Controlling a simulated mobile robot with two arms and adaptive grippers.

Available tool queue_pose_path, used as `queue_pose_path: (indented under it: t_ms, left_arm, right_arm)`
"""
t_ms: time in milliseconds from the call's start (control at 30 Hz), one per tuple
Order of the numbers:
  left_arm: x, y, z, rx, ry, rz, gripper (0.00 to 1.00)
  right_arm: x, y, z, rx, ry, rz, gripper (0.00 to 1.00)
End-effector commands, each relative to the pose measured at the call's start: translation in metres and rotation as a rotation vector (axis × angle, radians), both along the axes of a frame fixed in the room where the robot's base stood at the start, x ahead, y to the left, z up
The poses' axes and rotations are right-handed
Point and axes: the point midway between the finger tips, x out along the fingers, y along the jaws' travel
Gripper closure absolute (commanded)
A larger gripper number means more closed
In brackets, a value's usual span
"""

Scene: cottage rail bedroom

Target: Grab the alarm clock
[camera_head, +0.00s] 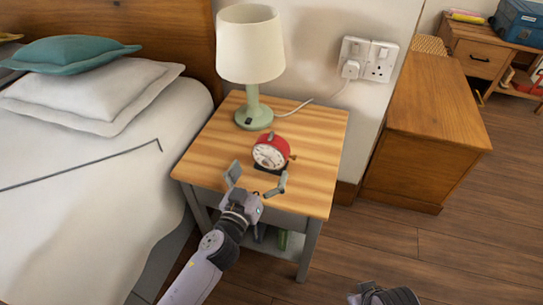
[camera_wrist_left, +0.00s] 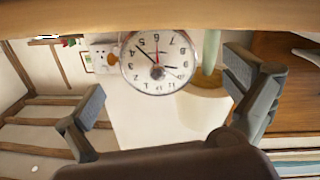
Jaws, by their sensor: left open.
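A red alarm clock (camera_head: 271,151) with a white dial stands on the wooden bedside table (camera_head: 320,146), in front of the lamp. My left gripper (camera_head: 257,177) is open at the near side of the table, with its fingers spread and pointing toward the clock. The clock is just beyond the fingertips, and I see nothing held. In the left wrist view, the clock's dial (camera_wrist_left: 158,65) appears upside down between the two spread fingers (camera_wrist_left: 165,95), nearer the top of the picture. A piece of my right arm shows at the bottom of the head view, its jaws not visible.
A lamp (camera_head: 251,50) with a green base stands behind the clock, its cord running to a wall socket (camera_head: 368,58). The bed (camera_head: 90,200) is close on the left. A wooden cabinet (camera_head: 425,120) stands to the right. A green item (camera_head: 283,240) lies on the table's lower shelf.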

Motion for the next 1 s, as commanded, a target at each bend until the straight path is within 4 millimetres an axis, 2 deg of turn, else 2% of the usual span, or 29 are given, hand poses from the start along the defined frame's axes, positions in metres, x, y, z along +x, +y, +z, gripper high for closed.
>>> queue_pose_path:
  t_ms: [167,533,833,1000]
  left_arm:
    - [0.010,-0.004,0.000,0.001,-0.001,-0.001,0.00]
    - [0.051,-0.023,0.002,0.001,-0.001,-0.001,0.00]
    - [0.054,-0.024,0.002,-0.001,0.000,-0.001,0.01]
    - [0.054,-0.024,0.002,-0.001,0.000,0.000,0.12]
  right_arm:
    - [0.000,0.000,0.000,0.000,0.001,0.000,1.00]
    - [-0.001,0.000,0.003,0.000,-0.001,-0.001,1.00]
    - [0.000,0.000,0.008,0.002,-0.009,-0.001,1.00]
    - [-0.001,0.000,0.007,0.001,-0.005,-0.001,1.00]
